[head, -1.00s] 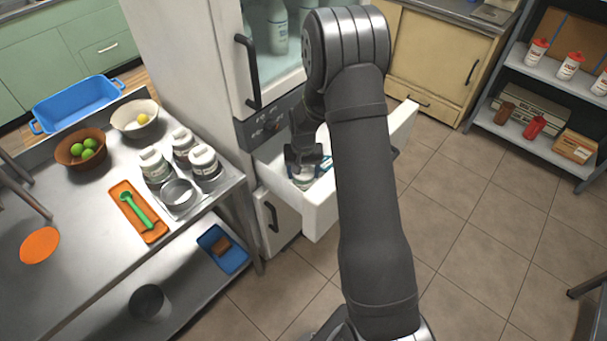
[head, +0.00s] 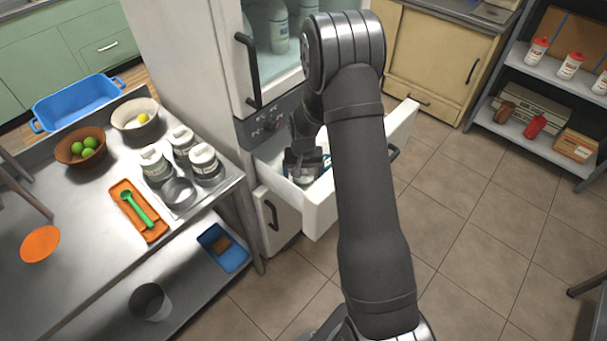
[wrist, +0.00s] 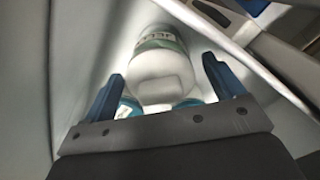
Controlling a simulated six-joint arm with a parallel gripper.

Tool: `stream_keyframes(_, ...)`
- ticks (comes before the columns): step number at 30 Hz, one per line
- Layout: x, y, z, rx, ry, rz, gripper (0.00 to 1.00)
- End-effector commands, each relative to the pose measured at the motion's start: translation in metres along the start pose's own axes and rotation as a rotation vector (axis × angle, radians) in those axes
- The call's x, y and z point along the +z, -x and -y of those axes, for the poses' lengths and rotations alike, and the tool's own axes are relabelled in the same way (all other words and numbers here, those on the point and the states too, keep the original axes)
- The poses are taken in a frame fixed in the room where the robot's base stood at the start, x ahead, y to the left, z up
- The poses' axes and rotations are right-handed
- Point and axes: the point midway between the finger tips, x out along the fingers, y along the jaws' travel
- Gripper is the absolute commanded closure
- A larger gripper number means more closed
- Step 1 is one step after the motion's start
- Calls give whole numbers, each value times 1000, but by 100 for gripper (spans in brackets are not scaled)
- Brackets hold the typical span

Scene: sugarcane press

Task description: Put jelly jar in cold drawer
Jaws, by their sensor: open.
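The jelly jar (wrist: 162,65) is a white jar with a green-marked label in the wrist view. It is inside the open white cold drawer (head: 322,217), under the fridge door. My gripper (wrist: 163,72) is open, with one blue finger on each side of the jar. I cannot tell whether either finger touches it. In the head view my gripper (head: 305,163) is low inside the drawer and hides most of what lies there. Blue-and-white round shapes (wrist: 130,106) show behind the gripper's edge, partly hidden.
The fridge door (head: 275,55) above the drawer is shut. A steel table (head: 85,225) at the left holds several lidded jars (head: 182,145), bowls and an orange tray (head: 138,210). Shelves (head: 540,140) stand at the right. The tiled floor right of my arm is clear.

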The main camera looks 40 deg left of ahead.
Motion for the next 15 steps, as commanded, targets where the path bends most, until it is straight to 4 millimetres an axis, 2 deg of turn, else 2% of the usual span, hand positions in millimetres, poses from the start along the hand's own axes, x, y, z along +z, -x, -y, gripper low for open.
stream_keyframes(5,-1,25,0,-1,0,-5,13)
stream_keyframes(15,-1,93,0,-1,0,-4,13)
